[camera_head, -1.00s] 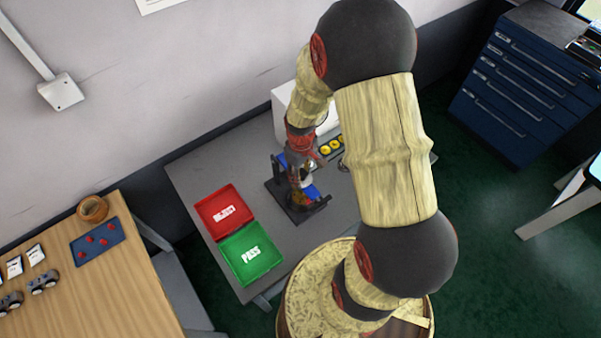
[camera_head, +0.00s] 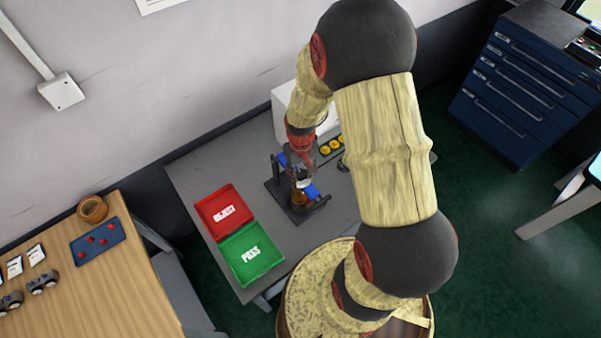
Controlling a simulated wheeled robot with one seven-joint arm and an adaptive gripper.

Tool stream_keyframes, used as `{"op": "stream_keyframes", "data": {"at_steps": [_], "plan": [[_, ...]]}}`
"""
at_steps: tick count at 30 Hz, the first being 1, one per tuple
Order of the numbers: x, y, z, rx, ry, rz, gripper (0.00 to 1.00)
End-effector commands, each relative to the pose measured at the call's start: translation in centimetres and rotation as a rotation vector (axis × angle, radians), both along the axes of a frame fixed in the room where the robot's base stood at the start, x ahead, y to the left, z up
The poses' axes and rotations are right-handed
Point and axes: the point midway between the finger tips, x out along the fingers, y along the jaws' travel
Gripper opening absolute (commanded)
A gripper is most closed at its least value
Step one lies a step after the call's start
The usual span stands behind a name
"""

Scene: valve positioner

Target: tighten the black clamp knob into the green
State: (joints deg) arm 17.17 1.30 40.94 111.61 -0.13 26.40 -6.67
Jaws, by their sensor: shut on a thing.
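The valve positioner fixture (camera_head: 279,190) stands on the grey table as a dark frame with blue parts (camera_head: 311,191). My gripper (camera_head: 302,182) is low at the middle of this fixture, small in the view. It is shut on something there. The black clamp knob cannot be made out; the gripper and the dark fixture parts cover that spot. No green mark on the clamp can be told apart at this size.
A red REJECT tray (camera_head: 224,212) and a green PASS tray (camera_head: 251,254) lie left of the fixture on the grey table (camera_head: 190,178). A white box (camera_head: 284,100) and yellow round parts (camera_head: 331,146) are behind. My arm hides the table's right side.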

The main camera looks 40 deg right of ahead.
Motion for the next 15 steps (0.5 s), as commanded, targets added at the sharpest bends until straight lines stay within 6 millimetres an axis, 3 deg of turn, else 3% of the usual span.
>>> {"op": "stream_keyframes", "data": {"at_steps": [7,15], "plan": [[0.48,-0.20,0.20,-0.001,-0.012,-0.321,0.00],[0.69,-0.31,0.36,0.001,-0.017,-0.662,0.20]]}}
